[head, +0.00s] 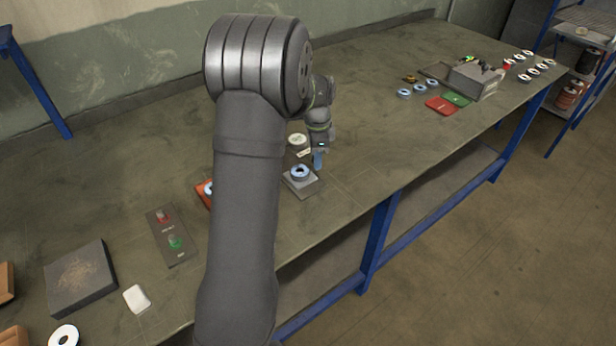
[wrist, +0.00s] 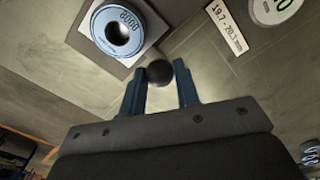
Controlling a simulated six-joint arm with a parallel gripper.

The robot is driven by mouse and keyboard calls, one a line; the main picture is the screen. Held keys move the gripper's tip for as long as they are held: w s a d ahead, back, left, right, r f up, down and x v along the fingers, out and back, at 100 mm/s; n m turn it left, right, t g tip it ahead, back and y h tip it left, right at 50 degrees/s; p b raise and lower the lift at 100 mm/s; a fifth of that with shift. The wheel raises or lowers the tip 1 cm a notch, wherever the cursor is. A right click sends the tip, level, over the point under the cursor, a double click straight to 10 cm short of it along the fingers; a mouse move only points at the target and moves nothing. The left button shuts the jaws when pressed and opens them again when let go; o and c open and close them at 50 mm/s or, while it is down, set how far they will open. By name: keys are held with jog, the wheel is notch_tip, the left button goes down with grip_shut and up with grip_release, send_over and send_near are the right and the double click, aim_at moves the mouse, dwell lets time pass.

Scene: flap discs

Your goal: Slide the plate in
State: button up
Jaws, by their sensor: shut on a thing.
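A grey square plate (head: 312,188) lies on the bench in the head view, with a blue-faced flap disc (head: 300,172) on it. In the wrist view the plate (wrist: 150,28) is at the upper left, partly out of frame, under the disc (wrist: 108,38), which reads 8000. My gripper (head: 318,163) is at the plate's far right side. In the wrist view my gripper (wrist: 158,82) is shut on a round black knob (wrist: 159,72) close to the plate's edge. How the knob joins the plate is hidden.
A label strip (wrist: 227,27) and a round pale item (wrist: 275,8) sit beside the plate. A red piece (head: 203,193) with a disc is partly behind my arm. A button panel (head: 168,236) lies left.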

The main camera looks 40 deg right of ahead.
jog(key=shift+w, duration=3)
jog(key=o, duration=0.8)
jog(key=shift+c, duration=0.2)
jog(key=shift+r, duration=0.15)
notch_tip(320, 180, up, 8)
